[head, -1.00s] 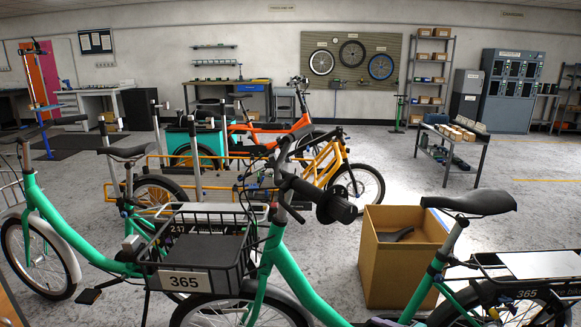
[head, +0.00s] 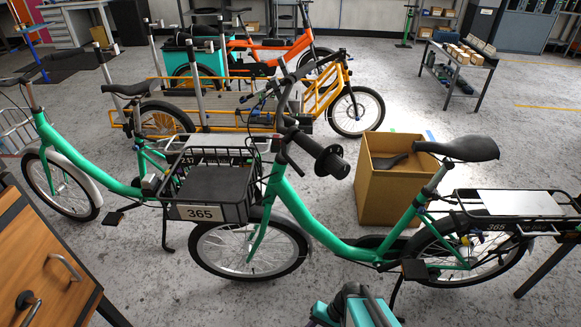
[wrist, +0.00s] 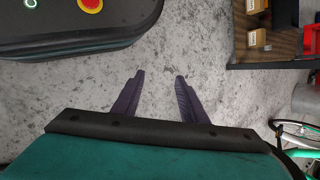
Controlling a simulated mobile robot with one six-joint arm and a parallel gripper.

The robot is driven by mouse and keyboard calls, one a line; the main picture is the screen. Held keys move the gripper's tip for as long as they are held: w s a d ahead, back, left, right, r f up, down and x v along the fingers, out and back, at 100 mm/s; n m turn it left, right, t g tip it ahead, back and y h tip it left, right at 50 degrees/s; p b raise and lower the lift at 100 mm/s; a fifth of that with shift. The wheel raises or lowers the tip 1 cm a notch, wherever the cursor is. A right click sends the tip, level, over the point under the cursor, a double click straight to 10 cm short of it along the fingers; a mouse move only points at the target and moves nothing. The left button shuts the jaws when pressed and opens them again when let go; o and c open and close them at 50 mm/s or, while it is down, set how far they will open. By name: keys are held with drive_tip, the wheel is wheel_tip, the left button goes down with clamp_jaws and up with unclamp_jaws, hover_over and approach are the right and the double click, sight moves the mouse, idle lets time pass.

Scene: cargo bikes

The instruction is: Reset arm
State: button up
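My gripper (wrist: 159,76) shows in the wrist view with its two dark fingers spread apart. Nothing is between them, and only grey speckled floor lies beyond. In the head view a teal part of my arm (head: 357,311) shows at the bottom edge, right of the middle. My gripper's fingers do not show in the head view.
A green bike with basket 365 (head: 216,182) stands across the front. Behind it are a cardboard box (head: 390,198) holding a dark saddle and a yellow cargo bike (head: 235,116). A wooden drawer cabinet (head: 38,262) is at lower left. A dark shelf (wrist: 276,55) shows in the wrist view.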

drive_tip(key=s+d+f+n+g+h, duration=0.2)
drive_tip(key=s+d+n+h, duration=0.1)
drive_tip(key=s+d+h, duration=0.3)
drive_tip(key=shift+s+d+g+p, duration=0.3)
drive_tip(key=shift+s+d, duration=0.75)
drive_tip(key=shift+d, duration=1.1)
